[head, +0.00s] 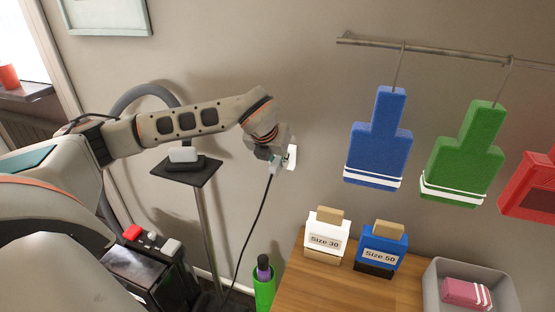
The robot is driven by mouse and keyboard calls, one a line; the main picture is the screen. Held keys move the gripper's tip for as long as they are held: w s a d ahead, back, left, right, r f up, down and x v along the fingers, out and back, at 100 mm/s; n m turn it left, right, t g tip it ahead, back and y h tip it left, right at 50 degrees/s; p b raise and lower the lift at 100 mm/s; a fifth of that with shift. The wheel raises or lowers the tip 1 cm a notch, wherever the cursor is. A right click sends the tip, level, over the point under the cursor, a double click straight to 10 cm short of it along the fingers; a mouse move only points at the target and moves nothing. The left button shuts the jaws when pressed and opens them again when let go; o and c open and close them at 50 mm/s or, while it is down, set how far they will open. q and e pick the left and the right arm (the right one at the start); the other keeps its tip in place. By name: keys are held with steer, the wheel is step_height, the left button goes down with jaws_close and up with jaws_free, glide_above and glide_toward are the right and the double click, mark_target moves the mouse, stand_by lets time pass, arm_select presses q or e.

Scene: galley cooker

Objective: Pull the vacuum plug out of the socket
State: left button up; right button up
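The white socket (292,157) is on the beige wall, left of the hanging blue bag-like shape. A pale plug (275,166) is at the socket's left side, with a black cable (262,215) hanging down from it toward the floor. My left gripper (273,154) is right at the plug and socket, in front of the wall. The gripper hides part of the plug, and I cannot tell whether its fingers are closed on it. I also cannot tell whether the plug is fully seated. My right gripper is not in view.
A wooden top (340,290) holds a white "Size 30" box (325,243), a blue "Size 50" box (378,255) and a grey bin (440,285). A green container (264,290) stands beside it. A grey pole (208,240) stands below my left arm. Blue (378,145) and green (466,160) shapes hang from a rail (450,50).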

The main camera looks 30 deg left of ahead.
mark_target(273, 168)
arm_select(q)
jaws_close()
steer(key=shift+s, duration=0.2)
steer(key=shift+s+d, duration=0.25)
steer(key=shift+s, duration=0.65)
steer(key=shift+s+d, duration=0.25)
steer(key=shift+s, duration=0.65)
